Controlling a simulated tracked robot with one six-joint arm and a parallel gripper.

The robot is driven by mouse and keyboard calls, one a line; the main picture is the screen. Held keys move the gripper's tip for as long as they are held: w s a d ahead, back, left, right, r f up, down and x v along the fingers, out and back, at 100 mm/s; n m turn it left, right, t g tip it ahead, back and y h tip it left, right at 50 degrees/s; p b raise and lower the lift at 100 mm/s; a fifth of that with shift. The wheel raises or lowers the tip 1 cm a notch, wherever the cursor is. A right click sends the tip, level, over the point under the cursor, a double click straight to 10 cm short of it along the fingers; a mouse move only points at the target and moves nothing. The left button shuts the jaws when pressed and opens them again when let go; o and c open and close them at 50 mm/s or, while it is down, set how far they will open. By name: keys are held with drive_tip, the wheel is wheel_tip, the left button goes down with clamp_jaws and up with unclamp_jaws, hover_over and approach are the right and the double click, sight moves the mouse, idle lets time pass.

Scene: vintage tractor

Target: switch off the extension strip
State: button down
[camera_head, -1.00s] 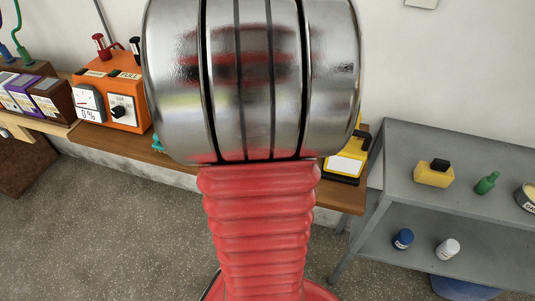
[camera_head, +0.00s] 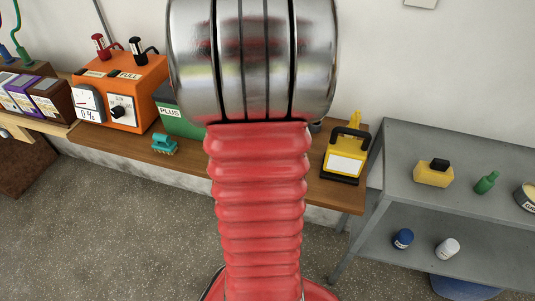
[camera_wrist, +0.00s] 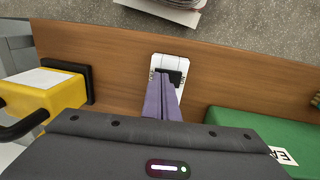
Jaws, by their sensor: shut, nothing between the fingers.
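The extension strip (camera_wrist: 174,62) appears in the wrist view as a white piece lying on the brown bench, with a black switch (camera_wrist: 176,77) on it and small lettering beside it. My gripper (camera_wrist: 167,78) has its two purple fingers together and empty. The fingertips overlap the switch in the picture; whether they touch it I cannot tell. The fingers hide the strip's near part and some of the switch. In the head view my arm covers the strip and the gripper.
On the bench (camera_head: 325,192), a yellow box with a black base (camera_head: 342,162) stands right and a green box (camera_head: 182,118) left, by a teal clip (camera_head: 164,144). An orange unit (camera_head: 125,95) is further left. A grey shelf (camera_head: 400,160) stands at the right.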

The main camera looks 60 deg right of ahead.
drive_tip(key=shift+s+f, duration=0.15)
drive_tip(key=shift+f, duration=0.1)
drive_tip(key=shift+w+a, duration=0.2)
drive_tip(key=shift+w, duration=0.6)
drive_tip(key=shift+r, duration=0.1)
drive_tip(key=shift+r, duration=0.15)
drive_tip(key=shift+w+r, duration=0.2)
drive_tip(key=shift+r, duration=0.35)
wheel_tip(320, 180, up, 12)
drive_tip(key=w, duration=0.1)
drive_tip(key=shift+w+r, duration=0.2)
drive_tip(key=shift+r, duration=0.05)
drive_tip(key=shift+a, duration=0.1)
